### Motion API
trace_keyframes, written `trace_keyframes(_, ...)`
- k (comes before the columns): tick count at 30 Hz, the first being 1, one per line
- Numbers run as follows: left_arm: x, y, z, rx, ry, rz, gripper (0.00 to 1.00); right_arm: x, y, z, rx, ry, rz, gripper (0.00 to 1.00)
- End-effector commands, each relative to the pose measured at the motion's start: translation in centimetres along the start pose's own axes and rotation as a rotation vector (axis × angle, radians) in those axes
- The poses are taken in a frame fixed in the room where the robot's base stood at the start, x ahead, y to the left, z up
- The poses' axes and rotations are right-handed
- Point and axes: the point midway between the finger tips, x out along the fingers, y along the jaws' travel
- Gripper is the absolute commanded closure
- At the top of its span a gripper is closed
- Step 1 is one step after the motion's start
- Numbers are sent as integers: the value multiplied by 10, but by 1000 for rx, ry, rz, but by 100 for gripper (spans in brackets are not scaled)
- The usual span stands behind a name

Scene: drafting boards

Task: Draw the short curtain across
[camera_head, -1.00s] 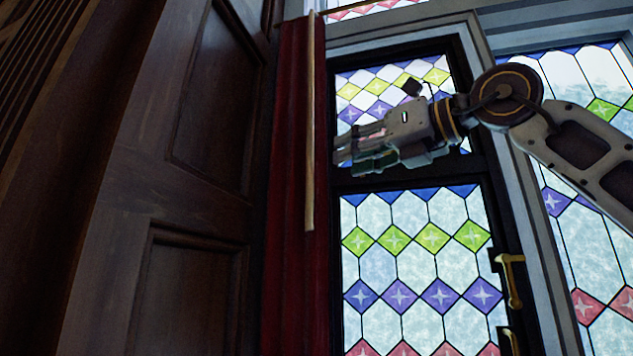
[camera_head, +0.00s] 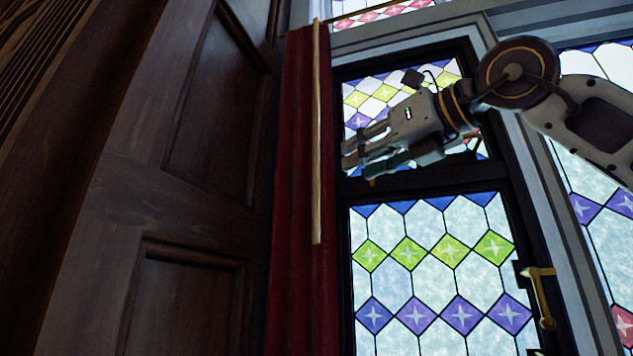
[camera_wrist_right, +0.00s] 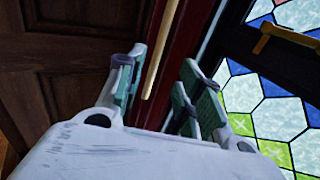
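A dark red curtain (camera_head: 292,190) hangs bunched in a narrow strip between the dark wooden panelling and the stained-glass window. A pale wooden rod (camera_head: 316,130) hangs down in front of it. My right gripper (camera_head: 352,154) is just right of the rod in the head view, its fingers pointing left. In the right wrist view, its fingers (camera_wrist_right: 160,88) stand apart with the rod (camera_wrist_right: 162,50) showing beyond the gap between them, and the curtain (camera_wrist_right: 185,45) behind. I see no finger touching the rod. My left gripper is out of view.
The stained-glass window (camera_head: 430,260) has a dark frame and a brass handle (camera_head: 541,298) at its right edge. Dark wooden panelling (camera_head: 170,200) fills the left side.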

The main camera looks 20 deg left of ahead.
Motion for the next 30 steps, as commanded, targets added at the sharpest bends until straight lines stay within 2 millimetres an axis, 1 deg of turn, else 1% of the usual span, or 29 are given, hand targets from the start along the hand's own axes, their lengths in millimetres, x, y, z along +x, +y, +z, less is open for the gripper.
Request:
trace_keyframes(5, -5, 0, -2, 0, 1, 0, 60, 14, 0, 1, 1, 1, 1, 64)
trace_keyframes(8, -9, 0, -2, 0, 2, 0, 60, 25, 0, 1, 1, 1, 1, 64)
trace_keyframes(21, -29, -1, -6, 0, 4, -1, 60, 82, 0, 2, 1, 1, 0, 64)
trace_keyframes(30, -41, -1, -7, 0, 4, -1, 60, 116, 0, 2, 0, 0, 1, 64)
